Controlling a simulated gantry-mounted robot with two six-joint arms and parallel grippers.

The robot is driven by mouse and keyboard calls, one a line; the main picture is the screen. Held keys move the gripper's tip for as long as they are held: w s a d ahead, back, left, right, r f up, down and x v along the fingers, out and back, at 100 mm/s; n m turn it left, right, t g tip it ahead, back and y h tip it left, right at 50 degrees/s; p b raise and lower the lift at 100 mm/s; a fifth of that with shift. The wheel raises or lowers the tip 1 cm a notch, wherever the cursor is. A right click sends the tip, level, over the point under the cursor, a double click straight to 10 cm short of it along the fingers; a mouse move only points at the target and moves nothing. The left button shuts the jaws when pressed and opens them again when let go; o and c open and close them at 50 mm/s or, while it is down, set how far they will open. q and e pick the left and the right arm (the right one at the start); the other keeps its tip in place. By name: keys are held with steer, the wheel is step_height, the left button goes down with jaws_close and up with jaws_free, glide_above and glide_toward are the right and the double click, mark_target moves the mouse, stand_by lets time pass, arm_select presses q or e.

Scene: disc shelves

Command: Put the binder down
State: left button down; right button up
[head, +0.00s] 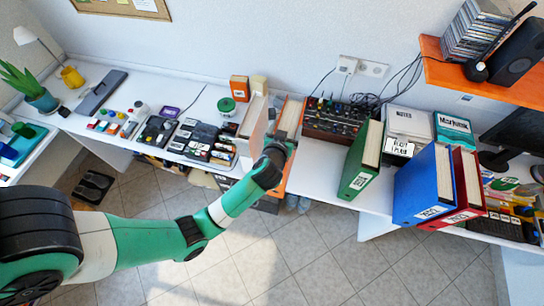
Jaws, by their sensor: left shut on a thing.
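My left arm reaches in from the lower left. Its gripper (284,139) is shut on an orange binder (291,117) at the middle of the desk's length. The wrist and gripper hide the middle of the binder, and the fingertips are hard to make out. The binder looks upright. I cannot tell whether its lower edge touches the desk. My right gripper is not in view.
A green binder (361,160), a blue binder (425,185) and a red binder (467,183) stand at the right. A mixer with knobs (338,124) is right behind the held binder. White desk (315,170) is bare left of the green binder. An orange shelf (480,75) overhangs at upper right.

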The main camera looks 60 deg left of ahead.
arm_select(q)
steer(key=shift+w+a+r, duration=0.15)
steer(key=shift+a+r, duration=0.15)
steer(key=shift+a+f, duration=0.1)
steer(key=shift+f, duration=0.05)
steer(key=w+a+f+b, duration=0.1)
steer(key=a+f+b, duration=1.1)
steer(key=a, duration=0.1)
steer(key=shift+w+a+f+b, duration=0.3)
steer(key=shift+w+a+b, duration=0.05)
steer(key=shift+w+b, duration=0.05)
steer(key=shift+f, duration=0.1)
